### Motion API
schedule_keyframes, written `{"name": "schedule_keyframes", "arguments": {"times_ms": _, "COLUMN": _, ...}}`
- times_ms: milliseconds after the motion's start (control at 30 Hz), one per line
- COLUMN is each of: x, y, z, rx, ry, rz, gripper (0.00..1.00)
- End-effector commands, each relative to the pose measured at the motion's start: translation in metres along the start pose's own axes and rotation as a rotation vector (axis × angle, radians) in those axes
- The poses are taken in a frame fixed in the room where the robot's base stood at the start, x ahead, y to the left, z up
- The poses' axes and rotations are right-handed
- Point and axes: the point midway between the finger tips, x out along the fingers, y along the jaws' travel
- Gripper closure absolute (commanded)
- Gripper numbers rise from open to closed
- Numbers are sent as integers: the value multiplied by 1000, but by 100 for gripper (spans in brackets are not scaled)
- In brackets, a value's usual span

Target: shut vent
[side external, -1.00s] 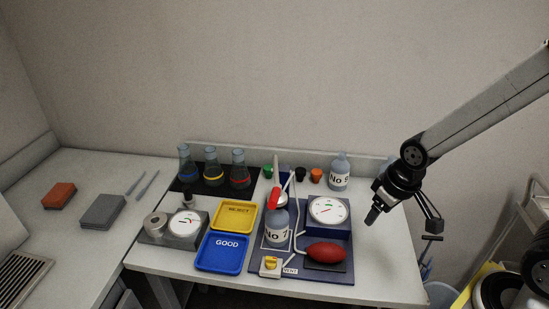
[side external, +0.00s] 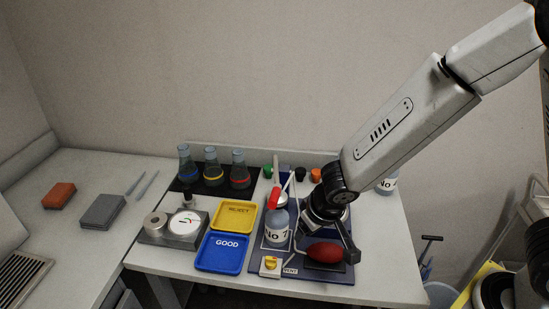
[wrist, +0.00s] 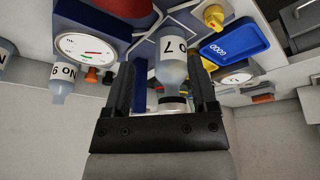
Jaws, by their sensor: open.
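The vent valve is a yellow knob on a white block (side external: 270,265) at the front left corner of the dark blue base plate (side external: 325,279), beside a VENT label. The yellow knob (wrist: 214,15) also shows at the top of the wrist view. My gripper (side external: 325,238) is open over the right part of the plate, near the red bulb (side external: 324,252), to the right of the valve. In the wrist view, bottle No 7 (wrist: 172,60) appears between my two fingers (wrist: 160,85); whether it stands between them or beyond them I cannot tell.
The yellow REJECT tray (side external: 235,216) and blue GOOD tray (side external: 219,253) lie to the left. The gauge (wrist: 85,48) shows in the wrist view. Another bottle (side external: 387,182) stands at the back right.

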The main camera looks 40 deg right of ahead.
Motion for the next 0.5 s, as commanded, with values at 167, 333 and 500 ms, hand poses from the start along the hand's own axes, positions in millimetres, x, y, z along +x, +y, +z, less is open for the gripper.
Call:
{"name": "schedule_keyframes", "arguments": {"times_ms": 167, "x": 11, "y": -41, "z": -2, "rx": -6, "ry": 33, "rz": -23, "gripper": 26}}
{"name": "schedule_keyframes", "arguments": {"times_ms": 333, "x": 17, "y": -64, "z": -2, "rx": 0, "ry": 51, "rz": -41, "gripper": 26}}
{"name": "schedule_keyframes", "arguments": {"times_ms": 500, "x": 18, "y": -72, "z": -1, "rx": 5, "ry": 58, "rz": -47, "gripper": 26}}
